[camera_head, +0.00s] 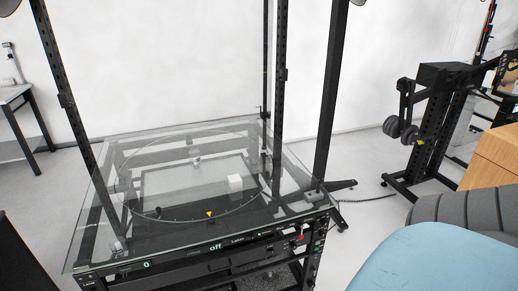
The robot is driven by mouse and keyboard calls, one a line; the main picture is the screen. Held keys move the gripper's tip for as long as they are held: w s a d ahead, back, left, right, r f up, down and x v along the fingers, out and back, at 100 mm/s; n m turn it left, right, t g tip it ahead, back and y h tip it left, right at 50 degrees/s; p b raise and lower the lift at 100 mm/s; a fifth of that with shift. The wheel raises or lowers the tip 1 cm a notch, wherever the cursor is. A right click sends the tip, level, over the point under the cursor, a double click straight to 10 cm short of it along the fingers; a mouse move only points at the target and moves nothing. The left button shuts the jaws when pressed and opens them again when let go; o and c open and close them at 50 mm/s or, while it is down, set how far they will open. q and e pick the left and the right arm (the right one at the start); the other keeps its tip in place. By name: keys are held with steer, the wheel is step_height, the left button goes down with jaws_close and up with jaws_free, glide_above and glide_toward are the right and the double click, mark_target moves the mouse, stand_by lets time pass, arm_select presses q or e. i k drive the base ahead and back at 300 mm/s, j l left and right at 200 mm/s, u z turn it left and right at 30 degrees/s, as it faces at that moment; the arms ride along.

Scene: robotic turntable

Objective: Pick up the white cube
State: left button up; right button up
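A small white cube (235,183) sits on the glass top of the turntable (150,203), right of the middle of its round plate. Neither of my grippers shows clearly in the head view, so I cannot see them relative to the cube. Nothing covers the cube.
Dark upright posts (333,95) rise around the glass table. The front panel (215,246) reads "off". A blue and grey chair (430,258) stands at the front right, near a wooden cabinet (495,158). A black stand (430,130) is behind. A side table (15,95) is at the left.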

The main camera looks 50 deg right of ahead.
mark_target(235, 182)
steer(key=z, duration=1.4)
